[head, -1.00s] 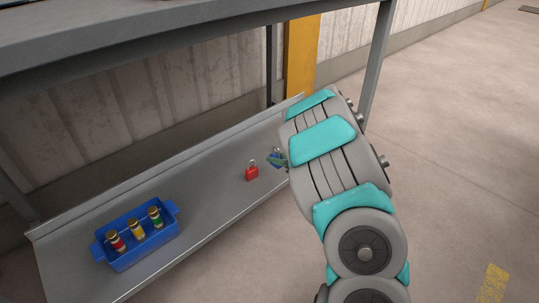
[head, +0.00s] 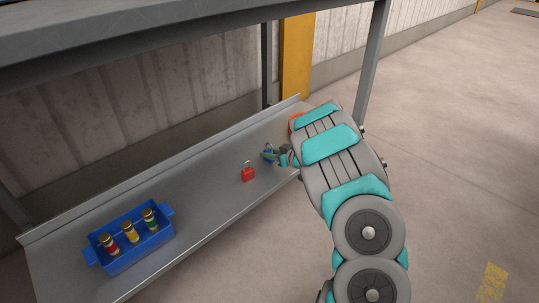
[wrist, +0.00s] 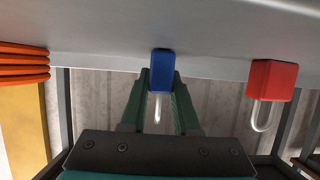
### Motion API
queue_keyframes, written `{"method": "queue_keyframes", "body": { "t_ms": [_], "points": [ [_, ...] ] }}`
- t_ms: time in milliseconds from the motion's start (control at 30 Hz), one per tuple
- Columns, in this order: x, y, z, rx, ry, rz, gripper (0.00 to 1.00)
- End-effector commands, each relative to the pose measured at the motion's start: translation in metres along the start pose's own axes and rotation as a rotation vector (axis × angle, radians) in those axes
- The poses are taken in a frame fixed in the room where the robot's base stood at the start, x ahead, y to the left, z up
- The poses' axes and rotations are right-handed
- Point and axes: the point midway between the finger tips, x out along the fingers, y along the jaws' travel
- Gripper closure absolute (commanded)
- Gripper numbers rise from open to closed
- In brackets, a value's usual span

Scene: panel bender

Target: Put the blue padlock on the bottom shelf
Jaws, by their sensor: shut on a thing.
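The blue padlock (wrist: 162,70) is between the two green fingers of my gripper (wrist: 161,88), which is shut on it. In the wrist view, which looks upside down, its body is at the top and its shackle hangs below. In the head view the blue padlock (head: 268,151) is small and partly covered by my gripper (head: 272,155), over the bottom shelf (head: 205,190). I cannot tell whether it touches the shelf. The shelf also fills the top of the wrist view (wrist: 215,35).
A red padlock (head: 248,174) stands on the shelf close by; it also shows in the wrist view (wrist: 271,80). A blue bin (head: 130,262) with several small jars is further left. An orange ringed object (wrist: 24,64) is on the other side. An upper shelf (head: 150,32) hangs above.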

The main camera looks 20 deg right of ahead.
Motion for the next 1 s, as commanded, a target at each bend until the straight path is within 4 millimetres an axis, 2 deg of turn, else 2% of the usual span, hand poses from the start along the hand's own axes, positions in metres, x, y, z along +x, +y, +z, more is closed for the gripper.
{"method": "queue_keyframes", "body": {
  "t_ms": [300, 333, 567, 933, 1000],
  "points": [
    [0.001, 0.000, 0.002, 0.001, 0.001, 0.001, 1.00],
    [0.001, 0.000, 0.002, 0.001, 0.001, 0.001, 0.68],
    [0.001, 0.000, 0.002, 0.000, 0.000, 0.001, 0.42],
    [-0.001, 0.000, -0.002, -0.002, 0.000, 0.001, 0.41],
    [-0.010, 0.001, -0.002, 0.000, -0.001, 0.002, 0.41]
  ]
}}
